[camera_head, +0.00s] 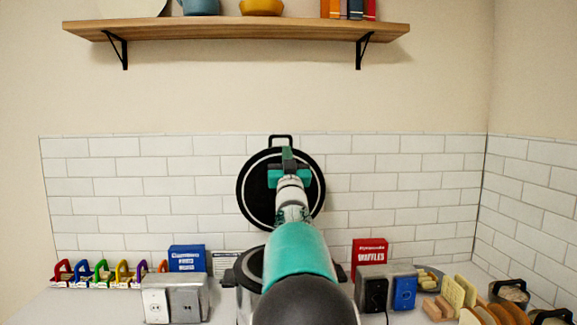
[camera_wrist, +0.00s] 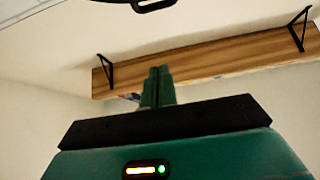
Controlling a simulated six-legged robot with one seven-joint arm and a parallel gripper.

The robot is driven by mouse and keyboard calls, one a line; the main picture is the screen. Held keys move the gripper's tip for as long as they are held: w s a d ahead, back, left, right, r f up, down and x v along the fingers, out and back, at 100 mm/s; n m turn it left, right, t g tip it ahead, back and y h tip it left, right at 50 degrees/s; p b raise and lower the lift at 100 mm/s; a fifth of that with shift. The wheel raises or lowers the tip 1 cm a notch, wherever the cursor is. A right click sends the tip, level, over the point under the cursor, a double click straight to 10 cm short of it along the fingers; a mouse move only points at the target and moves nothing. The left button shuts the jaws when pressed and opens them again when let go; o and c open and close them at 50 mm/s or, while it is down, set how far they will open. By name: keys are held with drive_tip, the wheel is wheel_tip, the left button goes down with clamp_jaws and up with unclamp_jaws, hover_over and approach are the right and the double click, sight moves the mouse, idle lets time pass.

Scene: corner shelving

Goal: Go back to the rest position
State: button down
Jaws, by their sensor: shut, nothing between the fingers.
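My gripper (camera_head: 288,158) is raised in front of the upright round black lid in the head view. In the wrist view its two green fingers (camera_wrist: 158,75) are together with nothing between them. The lid (camera_head: 250,195) has a pale ring and a black handle (camera_head: 280,140) on top. My arm hides part of the lid, and I cannot tell the gap between it and my gripper. A pot (camera_head: 243,270) stands below the lid, mostly hidden by my arm. A dark handle (camera_wrist: 153,5) shows at the top of the wrist view.
A wooden shelf (camera_head: 230,32) hangs above. Left on the counter are coloured padlock-like items (camera_head: 100,272), a blue box (camera_head: 187,258) and a metal outlet box (camera_head: 187,300). Right are a red box (camera_head: 369,254), a blue outlet (camera_head: 404,292) and bread slices (camera_head: 458,290). The air around my gripper's sides looks clear.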

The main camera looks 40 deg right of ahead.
drive_tip(key=shift+v, duration=2)
drive_tip(key=shift+s+r, duration=0.1)
drive_tip(key=s+a+f+n+g+y, duration=0.1)
drive_tip(key=s+a+f+g+y, duration=0.5)
drive_tip(key=a, duration=0.5)
drive_tip(key=s+a+f+n+g+y, duration=0.15)
drive_tip(key=a+f+y, duration=0.35)
drive_tip(key=a+f, duration=0.5)
drive_tip(key=s+a+f+n+g+y, duration=0.1)
drive_tip(key=s+a+f+g, duration=0.1)
drive_tip(key=s+a+f, duration=0.3)
drive_tip(key=s+a+f+n+g+y, duration=0.1)
drive_tip(key=s+a+f, duration=0.4)
drive_tip(key=s, duration=0.6)
drive_tip(key=s+a+f+n+g+y, duration=0.1)
drive_tip(key=s+a+f+n+g, duration=0.1)
drive_tip(key=s+a+f+g, duration=0.3)
drive_tip(key=s+a+f, duration=0.1)
drive_tip(key=s+a, duration=0.1)
drive_tip(key=s, duration=0.1)
